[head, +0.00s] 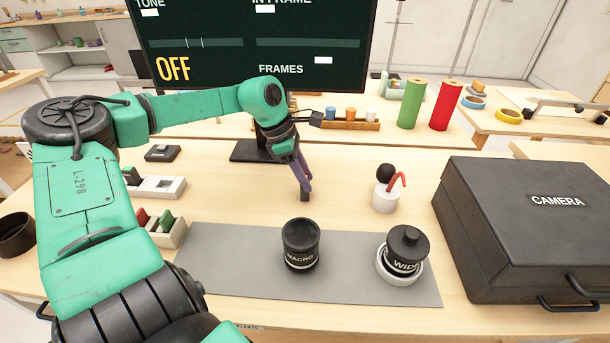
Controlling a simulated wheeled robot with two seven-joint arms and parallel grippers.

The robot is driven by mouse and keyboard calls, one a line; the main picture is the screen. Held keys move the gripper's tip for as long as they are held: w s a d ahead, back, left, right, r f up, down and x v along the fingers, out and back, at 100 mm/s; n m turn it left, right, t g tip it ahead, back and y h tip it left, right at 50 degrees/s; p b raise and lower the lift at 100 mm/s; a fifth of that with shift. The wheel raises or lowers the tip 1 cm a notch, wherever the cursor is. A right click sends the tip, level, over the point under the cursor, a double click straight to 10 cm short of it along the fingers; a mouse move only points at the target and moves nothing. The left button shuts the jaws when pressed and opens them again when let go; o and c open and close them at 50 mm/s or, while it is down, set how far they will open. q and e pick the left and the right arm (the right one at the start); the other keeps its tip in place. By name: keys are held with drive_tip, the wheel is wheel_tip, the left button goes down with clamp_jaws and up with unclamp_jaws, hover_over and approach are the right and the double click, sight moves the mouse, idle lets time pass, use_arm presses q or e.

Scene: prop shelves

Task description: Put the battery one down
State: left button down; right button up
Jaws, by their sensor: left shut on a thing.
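My left gripper (304,188) points down over the wooden table, behind the grey mat. It is shut on a small dark block (305,197), apparently the battery, of which only the lower end shows below the fingers. I cannot tell whether the block touches the table. A white two-part holder (172,188) stands at the left, with a dark block (131,175) at its left end. A small black labelled box (162,153) lies behind it. My right gripper is not in view.
A MACRO lens (300,246) and a WIDE lens (405,250) stand on the grey mat (230,265). A black CAMERA case (545,235) is at the right. A white pot (385,198) and a monitor (250,60) stand near the gripper. A card tray (170,238) is at the left.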

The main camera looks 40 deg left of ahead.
use_arm(q)
drive_tip(key=c, duration=0.5)
unclamp_jaws()
drive_tip(key=shift+c, duration=0.2)
drive_tip(key=shift+r, duration=0.35)
drive_tip(key=v, duration=1.1)
drive_tip(key=shift+s+r, duration=0.15)
drive_tip(key=shift+s, duration=0.05)
